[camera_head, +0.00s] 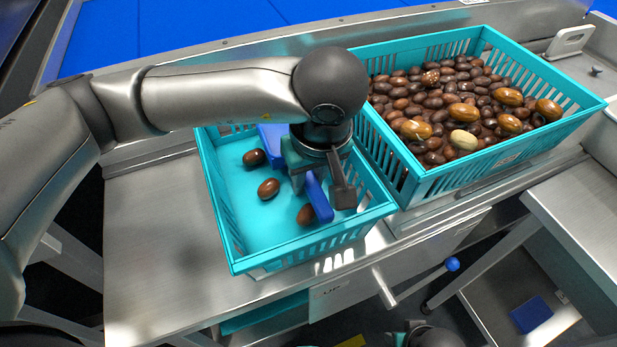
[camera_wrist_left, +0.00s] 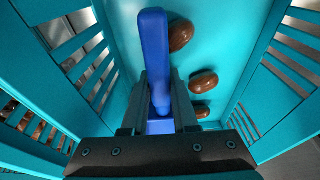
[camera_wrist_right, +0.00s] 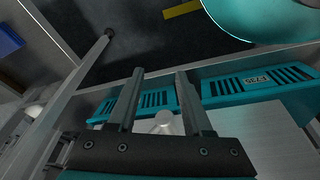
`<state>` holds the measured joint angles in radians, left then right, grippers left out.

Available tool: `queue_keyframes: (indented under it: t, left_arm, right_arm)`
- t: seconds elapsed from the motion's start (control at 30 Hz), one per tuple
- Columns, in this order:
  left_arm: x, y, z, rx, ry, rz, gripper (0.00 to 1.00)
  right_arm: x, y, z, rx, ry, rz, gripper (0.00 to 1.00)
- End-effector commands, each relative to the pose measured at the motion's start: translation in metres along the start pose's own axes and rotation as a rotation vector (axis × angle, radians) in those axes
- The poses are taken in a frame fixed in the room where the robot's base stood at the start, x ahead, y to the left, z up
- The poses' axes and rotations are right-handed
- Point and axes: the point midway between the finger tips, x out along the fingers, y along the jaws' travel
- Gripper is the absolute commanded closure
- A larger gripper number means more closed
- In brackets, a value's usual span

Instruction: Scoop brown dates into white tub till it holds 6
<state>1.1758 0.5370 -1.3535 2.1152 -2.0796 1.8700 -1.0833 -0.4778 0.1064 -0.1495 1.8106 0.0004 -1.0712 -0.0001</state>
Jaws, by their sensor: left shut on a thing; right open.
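My left gripper (camera_head: 305,170) is inside the smaller teal crate (camera_head: 240,265) and shut on a blue tool (camera_head: 318,197), which looks like the scoop. Its blue length shows in the left wrist view (camera_wrist_left: 153,50); whether it carries a date is hidden. Three brown dates lie apart on that crate's floor: one at the back left (camera_head: 254,157), one mid-left (camera_head: 268,188) and one near the tool (camera_head: 305,214). The larger teal crate (camera_head: 480,177) holds many dark brown dates (camera_head: 405,90) and several lighter ones (camera_head: 416,130). My right gripper (camera_wrist_right: 160,100) is open and empty. I cannot make out a white tub.
A steel bench (camera_head: 150,240) carries both crates, with bare room left of the smaller one. A blue-knobbed lever (camera_head: 452,264) juts out in front. A metal bracket (camera_head: 569,41) stands at the back right. Teal slatted bins (camera_wrist_right: 255,82) lie beyond my right fingers.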

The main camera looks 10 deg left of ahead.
Motion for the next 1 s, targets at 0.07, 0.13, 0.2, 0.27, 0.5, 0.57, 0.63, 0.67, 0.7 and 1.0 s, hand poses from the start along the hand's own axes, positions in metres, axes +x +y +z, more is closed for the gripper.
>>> queue_keyframes:
  t: [0.07,0.13,0.2,0.27,0.5,0.57,0.63,0.67,0.7,1.0]
  left_arm:
    - [0.006,-0.001,0.003,0.006,0.014,-0.006,1.00]
    - [0.007,-0.001,0.004,0.005,0.031,-0.005,1.00]
    - [0.007,-0.001,0.004,0.005,0.048,-0.005,1.00]
    - [0.008,-0.001,0.005,0.005,0.061,-0.004,1.00]
    - [0.007,-0.001,0.005,0.002,0.099,-0.002,1.00]
    - [0.006,-0.001,0.005,0.002,0.100,-0.001,1.00]
    - [0.006,-0.001,0.004,0.001,0.100,0.000,1.00]
    - [0.005,-0.001,0.004,0.001,0.100,0.001,1.00]
    - [0.005,-0.001,0.004,0.001,0.100,0.002,1.00]
    - [-0.005,0.001,0.003,0.003,0.122,0.005,1.00]
  right_arm:
    - [0.007,0.000,0.001,0.000,0.000,0.000,0.50]
    - [0.010,-0.001,0.002,0.000,0.000,0.000,0.50]
    - [0.013,-0.001,0.003,0.000,0.000,-0.001,0.50]
    - [0.016,-0.001,0.004,0.000,0.001,-0.001,0.50]
    - [0.023,-0.001,0.006,0.000,0.001,-0.001,0.50]
    - [0.023,-0.001,0.005,0.000,0.001,-0.001,0.50]
    - [0.022,-0.001,0.005,0.000,0.001,-0.001,0.50]
    - [0.022,-0.001,0.005,0.000,0.001,-0.001,0.50]
    - [0.022,-0.001,0.005,0.000,0.001,-0.001,0.50]
    - [0.018,-0.001,0.004,0.000,0.000,-0.001,0.50]
